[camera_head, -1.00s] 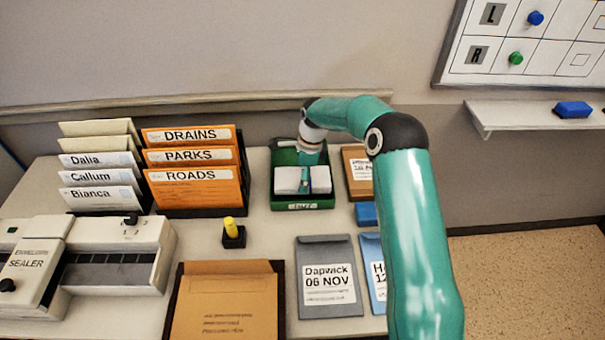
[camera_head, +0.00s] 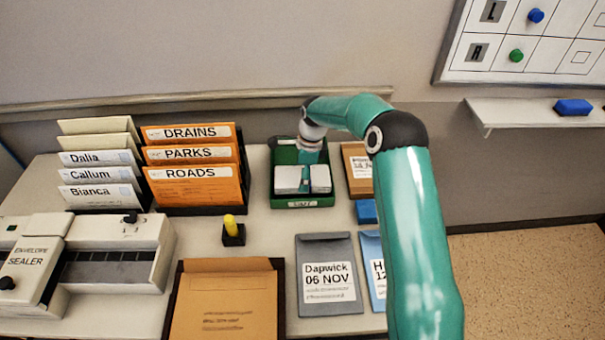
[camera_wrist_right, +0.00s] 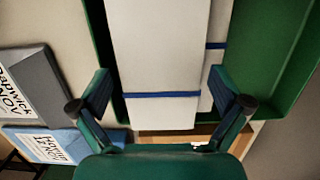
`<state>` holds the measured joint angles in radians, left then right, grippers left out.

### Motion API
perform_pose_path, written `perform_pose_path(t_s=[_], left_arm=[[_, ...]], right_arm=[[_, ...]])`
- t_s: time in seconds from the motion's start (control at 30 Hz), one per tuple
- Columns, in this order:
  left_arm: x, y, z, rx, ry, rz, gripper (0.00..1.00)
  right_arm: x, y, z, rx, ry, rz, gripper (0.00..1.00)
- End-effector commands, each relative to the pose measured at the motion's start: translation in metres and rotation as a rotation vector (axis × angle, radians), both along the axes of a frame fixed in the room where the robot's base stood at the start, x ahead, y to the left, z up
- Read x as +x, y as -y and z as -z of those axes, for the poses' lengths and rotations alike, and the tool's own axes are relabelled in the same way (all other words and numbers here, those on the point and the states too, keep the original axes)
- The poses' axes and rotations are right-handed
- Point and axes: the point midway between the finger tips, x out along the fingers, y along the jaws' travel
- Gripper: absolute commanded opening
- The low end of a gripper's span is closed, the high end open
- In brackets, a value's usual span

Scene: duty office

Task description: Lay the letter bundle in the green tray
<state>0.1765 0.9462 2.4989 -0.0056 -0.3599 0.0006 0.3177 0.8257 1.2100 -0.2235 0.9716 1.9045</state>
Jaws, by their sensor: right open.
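A white letter bundle (camera_wrist_right: 155,60) with a blue band lies inside the green tray (camera_head: 303,204), its long side running left to right in the head view (camera_head: 287,179). In the right wrist view another white, blue-banded piece shows partly from under or behind it. My right gripper (camera_wrist_right: 163,100) points down into the tray. Its fingers are spread, one on each side of the bundle, with a gap on both sides. In the head view one finger hides the middle of the bundle. My left gripper is not in view.
Orange folders (camera_head: 195,190) and name-tabbed envelopes (camera_head: 98,178) stand left of the tray. A yellow-topped item (camera_head: 231,230) is in front. A grey envelope (camera_head: 328,278) and a blue one (camera_head: 374,268) lie nearer. A brown packet (camera_head: 357,170) lies right of the tray.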

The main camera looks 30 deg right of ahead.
Motion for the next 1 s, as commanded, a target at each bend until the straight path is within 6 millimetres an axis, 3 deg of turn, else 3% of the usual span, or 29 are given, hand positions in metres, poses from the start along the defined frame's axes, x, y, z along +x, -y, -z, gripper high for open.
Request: perform_pose_path(t_s=[0.17, 0.7, 1.0], left_arm=[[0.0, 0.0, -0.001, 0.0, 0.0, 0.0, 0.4], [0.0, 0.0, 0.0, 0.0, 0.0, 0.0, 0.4], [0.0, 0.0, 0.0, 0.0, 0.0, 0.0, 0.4]], right_arm=[[0.0, 0.002, -0.012, -0.001, 0.003, 0.0, 1.0], [-0.007, 0.014, -0.106, -0.001, 0.003, 0.0, 1.0], [-0.009, 0.015, -0.118, -0.001, 0.001, 0.0, 1.0]])
